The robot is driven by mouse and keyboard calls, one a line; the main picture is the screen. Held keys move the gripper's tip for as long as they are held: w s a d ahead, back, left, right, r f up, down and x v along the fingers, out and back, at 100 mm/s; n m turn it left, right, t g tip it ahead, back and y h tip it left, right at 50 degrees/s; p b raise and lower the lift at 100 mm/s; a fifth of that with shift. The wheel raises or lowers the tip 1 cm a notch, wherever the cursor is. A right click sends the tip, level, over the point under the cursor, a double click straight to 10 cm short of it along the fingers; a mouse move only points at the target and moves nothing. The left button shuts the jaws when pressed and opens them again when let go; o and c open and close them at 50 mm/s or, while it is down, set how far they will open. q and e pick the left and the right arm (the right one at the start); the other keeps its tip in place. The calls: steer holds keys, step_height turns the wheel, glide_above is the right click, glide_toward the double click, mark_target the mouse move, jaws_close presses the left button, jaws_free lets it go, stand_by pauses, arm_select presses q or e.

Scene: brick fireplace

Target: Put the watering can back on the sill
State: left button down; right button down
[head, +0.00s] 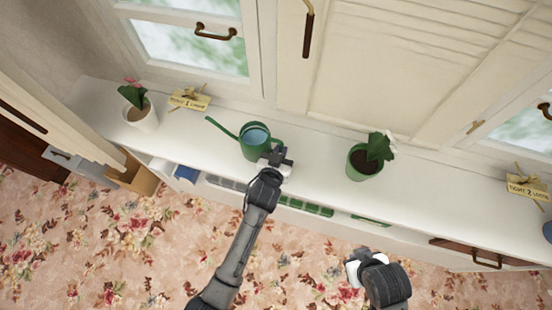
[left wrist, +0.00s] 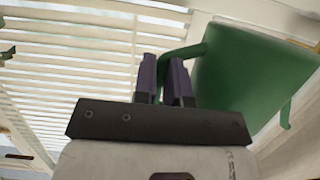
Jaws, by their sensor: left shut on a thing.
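The green watering can (head: 248,147) is at the white sill (head: 318,147), between the two potted plants, with its spout pointing left. It looks upright; I cannot tell whether its base touches the sill. My left gripper (head: 276,156) is at the can's right side, shut on its handle. In the left wrist view the fingers (left wrist: 163,80) close around the green handle, and the can's body (left wrist: 245,80) is to the right. My right gripper (head: 362,268) is over the floor at the lower right; its fingers are not clear.
A white pot with a pink flower (head: 143,115) stands left of the can, a green pot with a white flower (head: 365,162) right of it. Labels (head: 190,99) and (head: 527,185) lie along the sill. Free sill lies between the can and the green pot.

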arm_select(q)
steer(key=shift+f+b, duration=0.5)
steer(key=shift+f, duration=1.85)
steer(key=shift+f, duration=0.15)
steer(key=c, duration=1.2)
jaws_free()
steer(key=shift+f, duration=0.1)
steer(key=shift+o, duration=0.2)
steer(key=shift+r, duration=0.2)
steer(key=shift+s+a+r, duration=0.1)
steer(key=shift+s, duration=0.1)
steer(key=p+v, duration=0.2)
steer(key=v, duration=0.9)
steer(key=shift+s, duration=0.2)
